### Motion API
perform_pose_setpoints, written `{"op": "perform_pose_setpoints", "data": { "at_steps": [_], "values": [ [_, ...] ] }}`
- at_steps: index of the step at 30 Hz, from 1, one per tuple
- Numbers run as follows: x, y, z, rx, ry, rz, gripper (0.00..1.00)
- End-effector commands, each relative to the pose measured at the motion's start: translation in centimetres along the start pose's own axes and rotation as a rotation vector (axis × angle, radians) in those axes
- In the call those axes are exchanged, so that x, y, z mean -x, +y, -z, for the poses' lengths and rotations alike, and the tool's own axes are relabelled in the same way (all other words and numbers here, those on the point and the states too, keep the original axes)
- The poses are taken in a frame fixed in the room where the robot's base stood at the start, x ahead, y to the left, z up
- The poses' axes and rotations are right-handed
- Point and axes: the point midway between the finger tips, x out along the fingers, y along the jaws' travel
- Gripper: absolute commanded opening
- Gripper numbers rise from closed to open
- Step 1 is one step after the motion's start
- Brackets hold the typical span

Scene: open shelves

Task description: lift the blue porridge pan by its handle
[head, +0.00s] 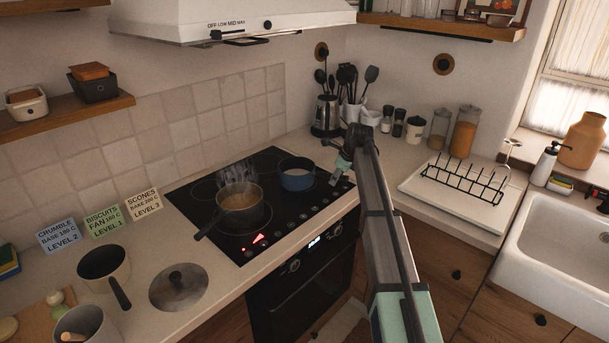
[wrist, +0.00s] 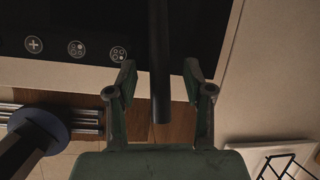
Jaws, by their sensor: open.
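The blue porridge pan (head: 297,180) stands on the back right of the black hob (head: 205,186). In the head view its handle is largely hidden by my gripper (head: 342,172), which is just right of the pan. In the wrist view the dark, straight handle (wrist: 160,50) runs down the middle. My gripper (wrist: 158,80) is open there, with one finger on each side of the handle and a gap on both sides. Whether the fingertips are level with the handle in height, I cannot tell. The pan's bowl is outside the wrist view.
A steaming pan (head: 240,212) stands on the hob, left of the blue pan. A utensil pot (head: 326,115) and jars are behind on the counter. A black rack (head: 463,184) stands to the right. The range hood (head: 235,22) hangs above.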

Motion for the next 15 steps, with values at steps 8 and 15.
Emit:
{"op": "perform_pose_setpoints", "data": {
  "at_steps": [8, 15],
  "values": [
    [-0.78, 0.00, 0.03, 0.000, 0.000, 0.001, 0.52],
    [-0.75, 0.00, 0.04, 0.000, 0.000, 0.000, 0.00]
  ]
}}
